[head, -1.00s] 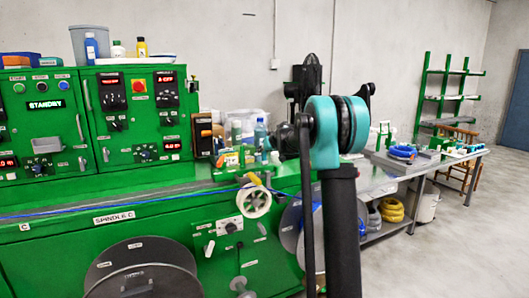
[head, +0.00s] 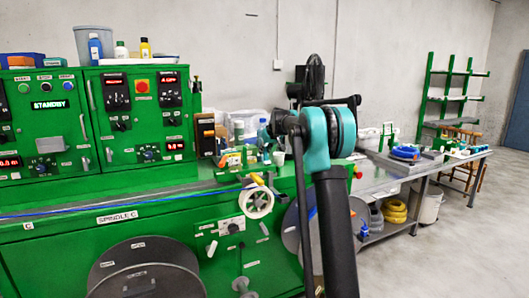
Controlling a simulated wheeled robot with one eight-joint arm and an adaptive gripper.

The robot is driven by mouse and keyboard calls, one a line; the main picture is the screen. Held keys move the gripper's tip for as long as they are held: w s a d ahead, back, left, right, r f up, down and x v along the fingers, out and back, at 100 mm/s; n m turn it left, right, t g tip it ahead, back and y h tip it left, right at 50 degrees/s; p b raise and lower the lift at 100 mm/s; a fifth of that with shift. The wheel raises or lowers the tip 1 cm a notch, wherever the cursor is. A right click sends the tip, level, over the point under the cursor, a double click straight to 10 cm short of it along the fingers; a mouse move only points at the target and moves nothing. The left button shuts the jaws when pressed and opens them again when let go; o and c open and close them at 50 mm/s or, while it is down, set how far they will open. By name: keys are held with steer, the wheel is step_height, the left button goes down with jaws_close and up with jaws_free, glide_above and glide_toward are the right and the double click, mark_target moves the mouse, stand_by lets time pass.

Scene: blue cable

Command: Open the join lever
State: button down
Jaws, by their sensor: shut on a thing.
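My arm rises in the foreground of the head view, with a teal joint and black links. My gripper is not visible; my arm hides the space behind the joint. I cannot pick out the join lever for certain. A blue cable (head: 130,206) runs along the front of the green machine to a white guide wheel (head: 258,203). A yellow handle (head: 257,179) sits just above that wheel. Small green and orange parts (head: 232,159) stand on the machine's top, left of my arm.
The green machine (head: 60,225) with control panels fills the left. A metal bench (head: 440,166) with a blue coil (head: 404,152) stands to the right, with yellow coils (head: 394,212) below it. A green rack (head: 455,90) is behind.

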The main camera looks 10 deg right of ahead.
steer(key=c, duration=1.4)
jaws_free()
steer(key=shift+c, duration=0.2)
steer(key=v, duration=1.2)
steer(key=s+d+f+m+g+h, duration=0.1)
steer(key=s+f, duration=1)
steer(key=s, duration=0.6)
steer(key=s+d+f+m+g, duration=0.1)
steer(key=s+f, duration=1)
steer(key=s, duration=0.7)
steer(key=s+d+f+m+g+h, duration=0.1)
steer(key=s+f, duration=1.1)
steer(key=s, duration=0.5)
steer(key=shift+s+m+g+h, duration=0.15)
steer(key=shift+m+g+h, duration=0.15)
